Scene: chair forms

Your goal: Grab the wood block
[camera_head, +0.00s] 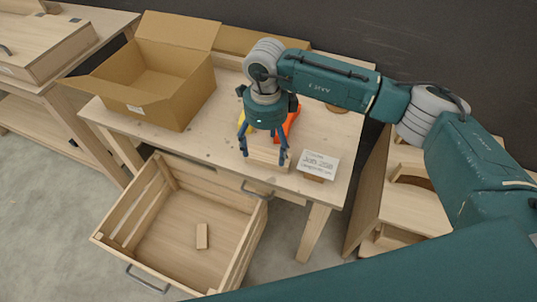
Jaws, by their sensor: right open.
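My right gripper (263,159) points down over the front of the wooden table (220,150), with its dark blue fingers spread apart. A pale wood block (265,151) shows between and behind the fingers on the table. Its colour is close to the tabletop, and the gripper hides part of it. I cannot tell whether the fingers touch it. Another small wood block (202,236) lies on the floor of the open wooden crate (250,245) below the table. My left gripper is not in view.
An open cardboard box (155,100) stands on the table's left part. An orange item (291,123) and a yellow item (241,118) sit partly hidden behind my gripper. A white card on a stand (318,163) is close to its right. A wooden shelf unit (400,205) stands at right.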

